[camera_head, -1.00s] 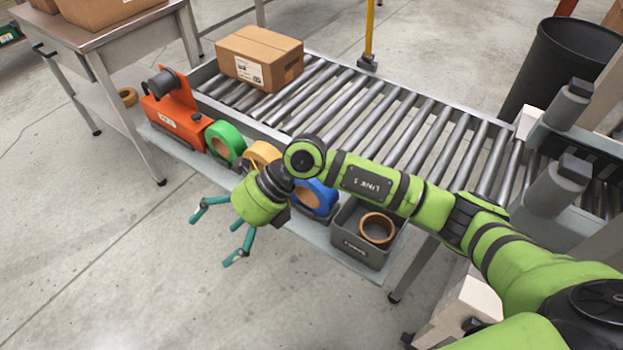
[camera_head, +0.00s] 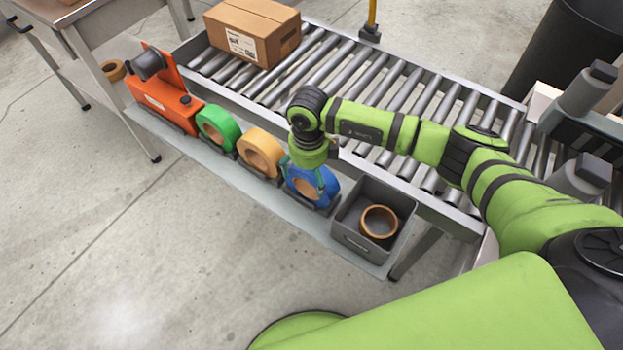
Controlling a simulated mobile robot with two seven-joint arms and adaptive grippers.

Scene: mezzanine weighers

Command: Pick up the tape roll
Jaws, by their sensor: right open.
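Several tape rolls are in view. A blue roll (camera_head: 328,192), a yellow-orange roll (camera_head: 264,143) and a green roll (camera_head: 229,128) stand upright in a row on the side shelf (camera_head: 237,180). A brown roll (camera_head: 381,211) lies inside a dark grey bin (camera_head: 351,238) at the shelf's right end. My right gripper (camera_head: 303,178) points down at the blue roll, its teal fingers open and spread in front of and around the roll's upper part. I cannot tell whether they touch it. My left gripper is not in view.
An orange tape dispenser (camera_head: 163,104) stands at the shelf's left end. The roller conveyor (camera_head: 400,115) runs behind, carrying a cardboard box (camera_head: 252,32). A metal table (camera_head: 85,20) is at left, with a brown ring (camera_head: 114,70) on its lower shelf. Floor in front is clear.

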